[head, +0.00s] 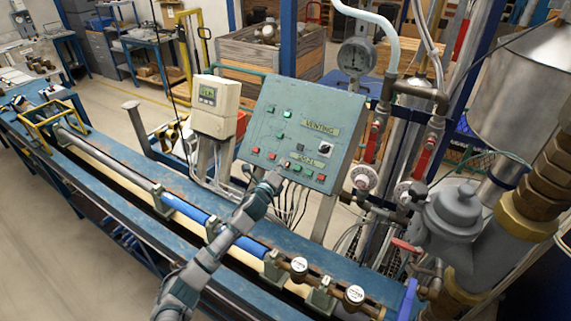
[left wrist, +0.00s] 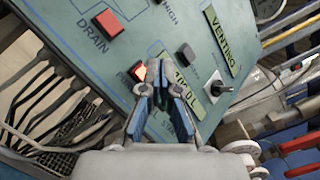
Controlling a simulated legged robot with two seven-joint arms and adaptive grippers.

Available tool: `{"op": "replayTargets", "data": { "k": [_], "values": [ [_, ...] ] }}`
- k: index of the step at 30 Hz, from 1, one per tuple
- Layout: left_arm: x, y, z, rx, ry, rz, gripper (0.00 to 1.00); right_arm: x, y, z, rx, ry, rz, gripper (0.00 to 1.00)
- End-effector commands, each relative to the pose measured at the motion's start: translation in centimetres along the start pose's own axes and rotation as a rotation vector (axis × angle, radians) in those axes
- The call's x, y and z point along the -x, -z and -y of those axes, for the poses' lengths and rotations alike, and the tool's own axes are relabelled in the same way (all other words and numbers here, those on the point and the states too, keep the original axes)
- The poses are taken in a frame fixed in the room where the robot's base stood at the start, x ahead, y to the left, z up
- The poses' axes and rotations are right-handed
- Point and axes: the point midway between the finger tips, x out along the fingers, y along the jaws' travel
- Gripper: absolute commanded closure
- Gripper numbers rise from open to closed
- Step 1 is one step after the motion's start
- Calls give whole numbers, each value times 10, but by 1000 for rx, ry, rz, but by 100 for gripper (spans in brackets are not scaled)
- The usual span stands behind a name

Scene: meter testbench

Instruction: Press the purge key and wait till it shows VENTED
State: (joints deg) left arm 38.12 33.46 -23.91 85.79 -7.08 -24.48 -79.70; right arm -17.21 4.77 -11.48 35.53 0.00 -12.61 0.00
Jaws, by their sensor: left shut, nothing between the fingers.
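The teal control panel (head: 312,117) stands tilted on posts behind the bench. One yellow label strip reads VENTING (head: 320,126); it also shows in the left wrist view (left wrist: 222,42). A second, lower strip (head: 303,158) is partly covered by my fingers in the wrist view. A lit orange-red key (left wrist: 139,71) sits just left of my fingertips; the lettering beside it is partly hidden, so I cannot confirm it is the purge key. My left gripper (head: 275,180) is shut and empty, its tips (left wrist: 157,78) at the panel's lower row. I cannot tell whether they touch a key.
A red DRAIN key (left wrist: 107,22) and a black rotary knob (left wrist: 217,86) are near my fingers. Cables hang below the panel. A pressure gauge (head: 356,57), valves and pipes crowd the right. The blue bench (head: 130,185) carries a long pipe under my arm.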

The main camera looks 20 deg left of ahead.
Motion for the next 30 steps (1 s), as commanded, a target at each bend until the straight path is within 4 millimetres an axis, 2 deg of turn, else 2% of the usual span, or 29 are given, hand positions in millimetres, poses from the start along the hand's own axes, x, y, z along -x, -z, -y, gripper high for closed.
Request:
{"op": "replayTargets", "data": {
  "k": [14, 30],
  "values": [
    [30, -24, 25, -1, 0, 0, 100, 41, 6, 2, -3, 2, -3, 100],
    [34, -25, 25, 0, 0, 0, 100, 43, 6, 4, -3, 5, -3, 100]
  ]
}}
